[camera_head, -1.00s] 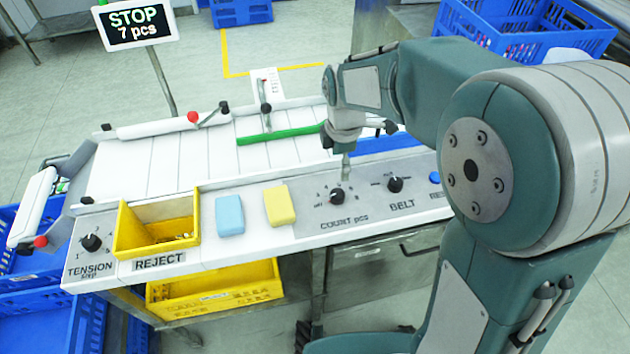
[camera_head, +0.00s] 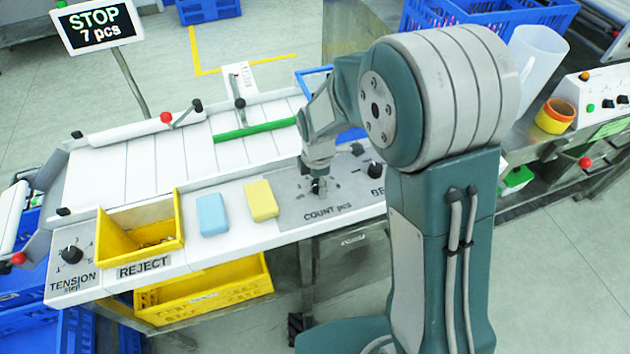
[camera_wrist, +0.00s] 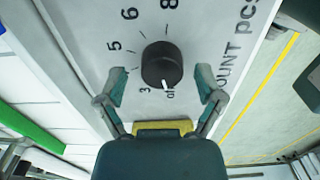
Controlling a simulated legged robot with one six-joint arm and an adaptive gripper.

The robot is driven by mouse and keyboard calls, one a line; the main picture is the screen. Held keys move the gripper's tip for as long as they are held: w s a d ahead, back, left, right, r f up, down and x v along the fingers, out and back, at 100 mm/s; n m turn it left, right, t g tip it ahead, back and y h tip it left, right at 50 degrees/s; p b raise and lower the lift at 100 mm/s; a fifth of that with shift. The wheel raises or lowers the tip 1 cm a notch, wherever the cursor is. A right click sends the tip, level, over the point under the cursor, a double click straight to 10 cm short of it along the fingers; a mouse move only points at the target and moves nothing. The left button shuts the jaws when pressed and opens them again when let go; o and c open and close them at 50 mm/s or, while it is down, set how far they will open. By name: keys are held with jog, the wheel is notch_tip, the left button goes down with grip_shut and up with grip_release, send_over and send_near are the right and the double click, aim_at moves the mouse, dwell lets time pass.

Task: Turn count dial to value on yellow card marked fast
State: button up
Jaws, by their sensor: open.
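The count dial, a round black knob (camera_wrist: 162,64), sits on the grey panel beside the "COUNT pcs" lettering. In the wrist view its white pointer mark is toward "off", near the 3; the numbers 5, 6 and 8 follow around it. In the head view the dial (camera_head: 319,187) is partly hidden by my gripper (camera_head: 317,178). In the wrist view my gripper (camera_wrist: 162,76) is open, with one finger on each side of the dial and visible gaps; I cannot tell its exact height. I see no yellow card with readable "fast" on it.
A sign (camera_head: 97,25) reads "STOP 7 pcs". A yellow block (camera_head: 261,200), a blue block (camera_head: 211,214) and a yellow reject bin (camera_head: 130,257) stand left of the dial. The belt dial (camera_head: 375,170) is close on the right.

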jog(key=shift+d, duration=0.65)
jog(key=shift+c, duration=0.6)
jog(key=shift+a, duration=0.2)
jog(key=c, duration=1)
jog(key=shift+a, duration=0.4)
